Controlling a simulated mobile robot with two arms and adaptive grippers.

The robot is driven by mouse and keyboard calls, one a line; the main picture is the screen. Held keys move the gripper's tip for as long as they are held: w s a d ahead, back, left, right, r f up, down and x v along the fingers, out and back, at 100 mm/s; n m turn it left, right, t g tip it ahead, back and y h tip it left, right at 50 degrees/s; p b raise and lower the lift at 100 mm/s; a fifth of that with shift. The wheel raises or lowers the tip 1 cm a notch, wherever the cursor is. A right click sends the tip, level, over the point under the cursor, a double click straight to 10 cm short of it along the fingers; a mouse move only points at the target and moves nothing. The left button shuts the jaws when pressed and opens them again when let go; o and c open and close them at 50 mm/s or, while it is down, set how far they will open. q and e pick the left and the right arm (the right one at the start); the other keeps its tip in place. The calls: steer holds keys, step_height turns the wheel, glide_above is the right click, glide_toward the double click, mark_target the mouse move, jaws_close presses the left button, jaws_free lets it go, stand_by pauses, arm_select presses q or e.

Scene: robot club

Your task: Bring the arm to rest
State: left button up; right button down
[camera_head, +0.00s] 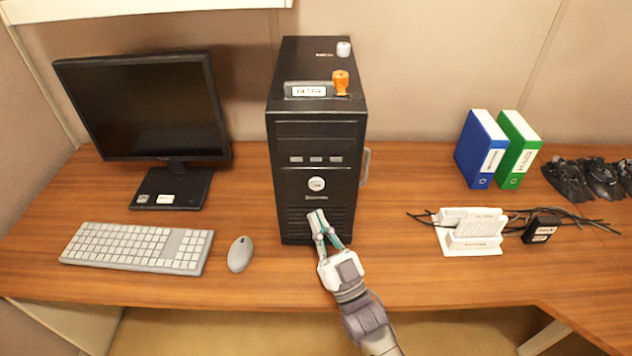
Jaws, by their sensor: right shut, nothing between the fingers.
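My right gripper (324,229) is in front of the lower front panel of a black computer tower (317,150). Its fingers are shut and hold nothing. The fingertips overlap the tower's vent slots in the picture; I cannot tell whether they touch it. My right arm comes in from the bottom, right of the middle. My left gripper is not in view.
A monitor (145,105), keyboard (138,247) and mouse (240,254) are left of the tower. A white router-like device (470,232), a black adapter (541,228), cables and two binders (481,148) are right. Small items sit on the tower. The desk (420,275) is clear right of my gripper.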

steer(key=shift+s, duration=0.25)
steer(key=shift+w, duration=0.1)
